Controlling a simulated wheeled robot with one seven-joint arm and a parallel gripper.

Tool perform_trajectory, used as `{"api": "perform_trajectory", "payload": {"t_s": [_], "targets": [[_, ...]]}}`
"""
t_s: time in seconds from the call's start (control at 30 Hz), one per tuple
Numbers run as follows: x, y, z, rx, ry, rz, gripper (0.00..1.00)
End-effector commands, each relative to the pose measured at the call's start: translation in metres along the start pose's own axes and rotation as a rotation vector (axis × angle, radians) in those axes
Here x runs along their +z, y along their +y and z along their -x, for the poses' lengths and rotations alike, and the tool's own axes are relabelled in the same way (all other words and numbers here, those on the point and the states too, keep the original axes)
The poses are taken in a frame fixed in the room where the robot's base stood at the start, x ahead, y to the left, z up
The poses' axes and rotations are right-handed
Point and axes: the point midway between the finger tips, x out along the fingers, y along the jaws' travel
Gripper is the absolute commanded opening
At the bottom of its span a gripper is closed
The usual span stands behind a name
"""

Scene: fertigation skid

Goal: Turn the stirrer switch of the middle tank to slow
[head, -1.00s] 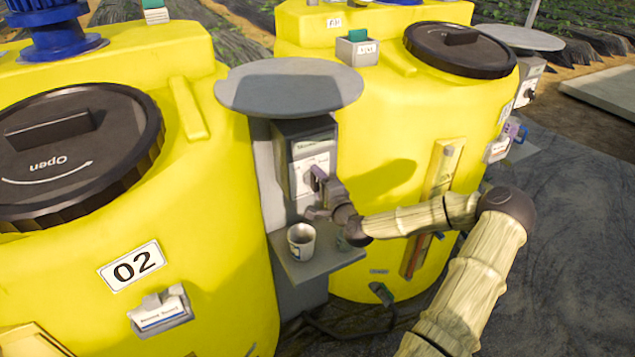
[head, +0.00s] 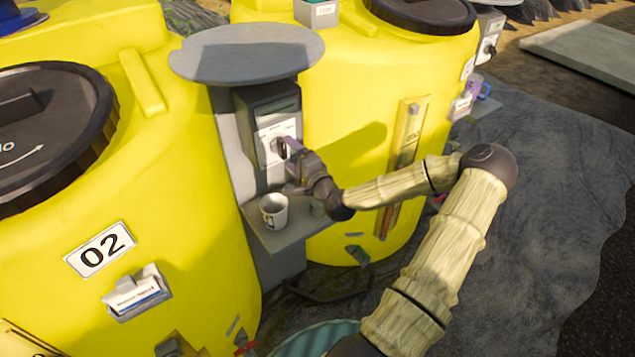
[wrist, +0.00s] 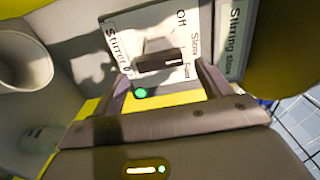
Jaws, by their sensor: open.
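The stirrer switch is a dark bar knob (wrist: 160,63) on a white plate lettered Off, Slow and Fast in the wrist view. The bar's right end lies near the Slow and Fast words; I cannot tell exactly which it points at. The plate's title reads "Stirrer 0", with its last digit unclear. In the head view the grey switch box (head: 266,108) stands between tank 02 (head: 185,215) and the yellow tank to its right (head: 340,75). My gripper (head: 292,168) is open in front of the plate; in the wrist view its fingers (wrist: 162,77) flank the knob's near side.
A white cup (head: 274,211) stands on a grey shelf (head: 290,239) just below the gripper. A round grey cover (head: 245,52) overhangs the box. A green light (wrist: 140,92) glows by the knob. A hose lies on the ground below. Dark ground at right is open.

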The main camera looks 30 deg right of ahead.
Motion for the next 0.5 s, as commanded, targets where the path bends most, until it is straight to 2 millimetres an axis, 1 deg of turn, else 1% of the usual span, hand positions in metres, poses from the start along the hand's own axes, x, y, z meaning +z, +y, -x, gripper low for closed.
{"api": "perform_trajectory", "payload": {"t_s": [0.03, 0.1, 0.5], "targets": [[-0.001, 0.002, 0.011, 0.002, 0.002, 0.000, 0.77], [-0.001, 0.002, 0.025, 0.002, 0.004, 0.000, 0.77], [-0.001, 0.002, 0.105, 0.002, 0.005, -0.001, 0.77]]}}
